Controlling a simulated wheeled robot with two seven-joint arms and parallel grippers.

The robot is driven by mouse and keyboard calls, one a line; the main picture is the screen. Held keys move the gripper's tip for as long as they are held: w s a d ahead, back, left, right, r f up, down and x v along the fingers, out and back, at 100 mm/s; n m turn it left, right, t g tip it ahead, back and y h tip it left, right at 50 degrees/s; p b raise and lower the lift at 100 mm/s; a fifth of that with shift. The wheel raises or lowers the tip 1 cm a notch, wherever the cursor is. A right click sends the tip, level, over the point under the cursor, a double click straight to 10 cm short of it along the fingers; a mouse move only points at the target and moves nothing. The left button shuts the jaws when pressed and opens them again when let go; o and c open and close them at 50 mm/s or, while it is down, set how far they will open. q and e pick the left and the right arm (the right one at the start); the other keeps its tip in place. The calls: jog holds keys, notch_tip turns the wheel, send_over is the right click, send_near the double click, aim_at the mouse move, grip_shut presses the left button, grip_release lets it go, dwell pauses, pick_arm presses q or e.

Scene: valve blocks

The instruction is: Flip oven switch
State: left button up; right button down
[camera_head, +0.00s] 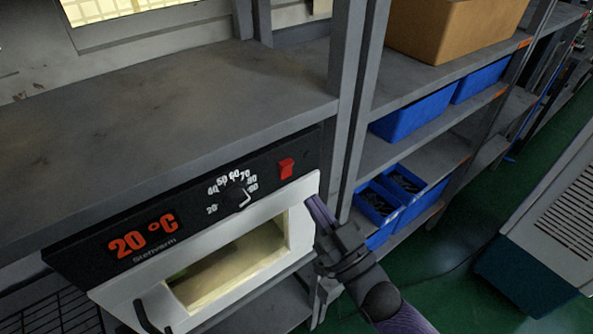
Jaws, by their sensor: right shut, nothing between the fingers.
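The oven (205,240) sits under a grey worktop, with a white front and a lit window. Its black panel shows a red "20 °C" display (142,238) and a dial (238,197) with white numbers. The red oven switch (287,168) is at the panel's right end. My right gripper (316,205) is shut and empty, with its tip at the right edge of the oven front, below and right of the switch and apart from it in the picture. Its depth from the oven is hard to tell. My left gripper is not in view.
Grey shelves at the right hold blue bins (412,116) and a cardboard box (450,28). A shelf post (350,110) stands just right of the oven. A grey and teal cabinet (545,225) stands on the green floor at far right. The worktop (150,125) is bare.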

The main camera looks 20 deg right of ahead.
aim_at(288, 165)
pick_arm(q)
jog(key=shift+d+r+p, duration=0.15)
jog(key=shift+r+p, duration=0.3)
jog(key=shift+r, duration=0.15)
pick_arm(e)
jog(key=x, duration=0.6)
jog(key=shift+r, duration=0.1)
jog(key=p, duration=0.1)
jog(key=r+p, duration=0.1)
jog(key=p, duration=0.1)
jog(key=shift+w+a+r+g, duration=0.1)
jog(key=shift+w+r+g, duration=0.2)
jog(key=shift+g, duration=0.1)
jog(key=shift+f+b, duration=0.35)
jog(key=shift+f, duration=0.2)
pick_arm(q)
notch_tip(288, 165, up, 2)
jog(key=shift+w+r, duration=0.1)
pick_arm(e)
jog(key=shift+f, duration=0.1)
